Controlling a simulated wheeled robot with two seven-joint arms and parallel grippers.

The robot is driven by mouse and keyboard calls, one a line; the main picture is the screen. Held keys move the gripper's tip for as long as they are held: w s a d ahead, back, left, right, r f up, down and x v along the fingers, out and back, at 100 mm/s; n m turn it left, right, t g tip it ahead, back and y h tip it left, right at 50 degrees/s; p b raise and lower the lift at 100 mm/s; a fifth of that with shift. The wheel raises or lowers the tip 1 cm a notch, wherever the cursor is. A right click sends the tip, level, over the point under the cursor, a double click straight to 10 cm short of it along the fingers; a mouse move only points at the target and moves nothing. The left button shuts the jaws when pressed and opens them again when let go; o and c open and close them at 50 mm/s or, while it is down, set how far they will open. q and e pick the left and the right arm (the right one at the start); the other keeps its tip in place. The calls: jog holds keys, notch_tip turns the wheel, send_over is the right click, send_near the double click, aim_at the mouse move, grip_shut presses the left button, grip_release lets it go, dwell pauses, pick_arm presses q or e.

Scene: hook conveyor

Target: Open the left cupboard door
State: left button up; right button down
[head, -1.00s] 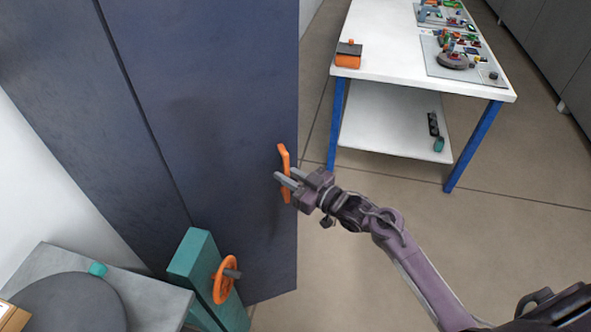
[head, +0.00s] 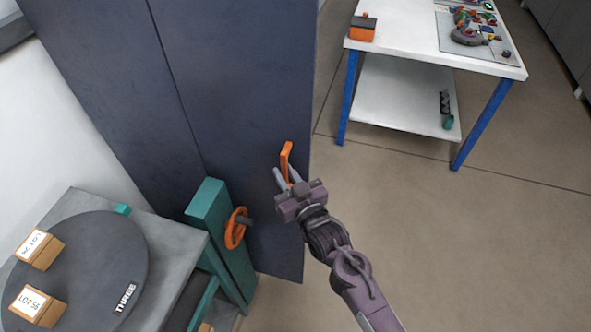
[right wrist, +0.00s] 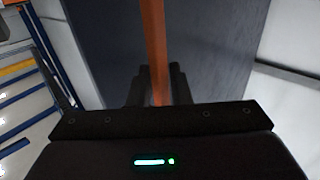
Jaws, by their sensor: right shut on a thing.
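The dark blue cupboard (head: 235,90) stands at the upper left in the head view, with a seam running down its face. An upright orange handle (head: 287,152) sits near the right edge of the panel right of the seam. My right gripper (head: 286,174) is shut on this handle, low on the bar. In the right wrist view the handle (right wrist: 155,40) runs between the two dark fingers (right wrist: 160,82), with the dark panel behind it. Whether the door stands ajar is hard to tell. My left gripper is not in view.
A teal post (head: 222,230) with an orange handwheel (head: 237,228) stands close to the cupboard's lower front. A grey turntable (head: 95,265) with small boxes is at lower left. A white table (head: 435,55) with blue legs is at upper right. The floor between is clear.

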jog(key=shift+s+a+r, duration=0.15)
jog(key=shift+a+r, duration=0.05)
jog(key=shift+a, duration=0.1)
jog(key=c, duration=1.5)
grip_release()
jog(key=shift+a, duration=0.1)
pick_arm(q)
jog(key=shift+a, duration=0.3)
pick_arm(e)
jog(key=shift+o, duration=0.3)
jog(key=shift+a+f, duration=0.1)
jog(key=shift+f, duration=0.05)
